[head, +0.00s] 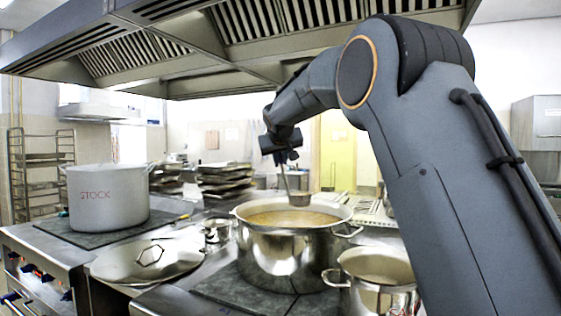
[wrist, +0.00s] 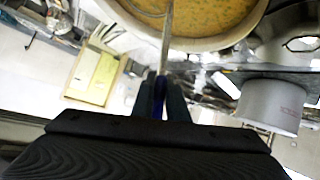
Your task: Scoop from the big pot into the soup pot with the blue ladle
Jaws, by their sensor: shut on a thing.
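The big steel pot (head: 285,255) stands on the middle of the range, full nearly to the rim with yellow-orange soup; its soup (wrist: 205,14) shows at the top of the wrist view. The soup pot (head: 378,298) is the smaller steel pot at front right, partly hidden by my arm. My gripper (head: 287,158) is shut on the blue handle of the ladle (wrist: 159,100), above and behind the big pot. I cannot tell whether the bowl holds anything.
A grey pot marked STOCK (head: 108,198) stands at the left. A wide lid (head: 145,262) lies on the counter left of the big pot, with small steel containers (head: 216,231) beside it. Stacked trays (head: 226,182) are behind. An extractor hood (head: 225,45) hangs above.

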